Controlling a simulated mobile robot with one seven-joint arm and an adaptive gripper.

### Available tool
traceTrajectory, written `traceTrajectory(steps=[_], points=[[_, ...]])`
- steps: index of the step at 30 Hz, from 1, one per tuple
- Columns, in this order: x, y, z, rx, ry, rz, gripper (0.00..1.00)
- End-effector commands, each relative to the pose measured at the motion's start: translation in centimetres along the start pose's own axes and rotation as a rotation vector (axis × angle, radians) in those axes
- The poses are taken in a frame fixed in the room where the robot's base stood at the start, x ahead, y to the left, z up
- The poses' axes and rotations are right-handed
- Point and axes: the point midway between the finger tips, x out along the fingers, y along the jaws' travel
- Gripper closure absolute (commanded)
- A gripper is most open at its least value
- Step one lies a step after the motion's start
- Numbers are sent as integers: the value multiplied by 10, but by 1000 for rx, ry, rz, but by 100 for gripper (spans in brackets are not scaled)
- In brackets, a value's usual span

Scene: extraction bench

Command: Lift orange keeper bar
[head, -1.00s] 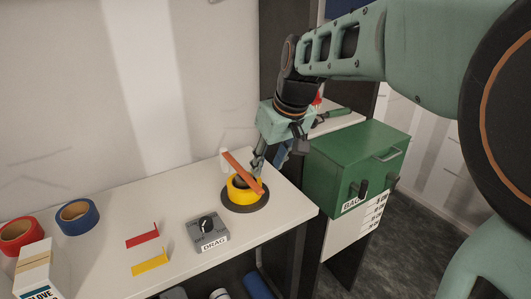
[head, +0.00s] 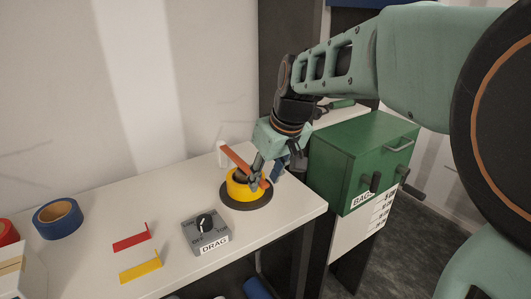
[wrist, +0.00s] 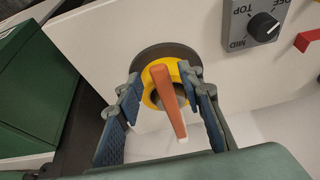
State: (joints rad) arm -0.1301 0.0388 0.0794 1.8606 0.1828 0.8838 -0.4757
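The orange keeper bar (head: 236,158) lies across the top of a yellow ring (head: 240,190), which sits on a dark round base (head: 245,197) near the right end of the bench. In the wrist view the bar (wrist: 168,98) runs between the fingers of my gripper (wrist: 163,100). The fingers are spread, with a visible gap on each side of the bar. In the head view my gripper (head: 262,176) reaches down at the bar's right end and partly hides it and the ring.
A grey DRAG dial box (head: 206,231) stands left of the ring. Red (head: 131,237) and yellow (head: 141,266) flags and a blue tape roll (head: 58,218) are further left. A green cabinet (head: 355,160) stands close on the right. A white cylinder (head: 221,153) is behind the ring.

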Motion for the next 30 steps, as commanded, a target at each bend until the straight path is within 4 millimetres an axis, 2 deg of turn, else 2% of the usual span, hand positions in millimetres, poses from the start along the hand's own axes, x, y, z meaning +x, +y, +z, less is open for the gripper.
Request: traceTrajectory(steps=[2,11,23,30], points=[[0,0,0,0,0,0,67],[0,0,0,0,0,0,100],[-2,0,0,0,-3,0,100],[-15,8,0,1,-37,0,100]])
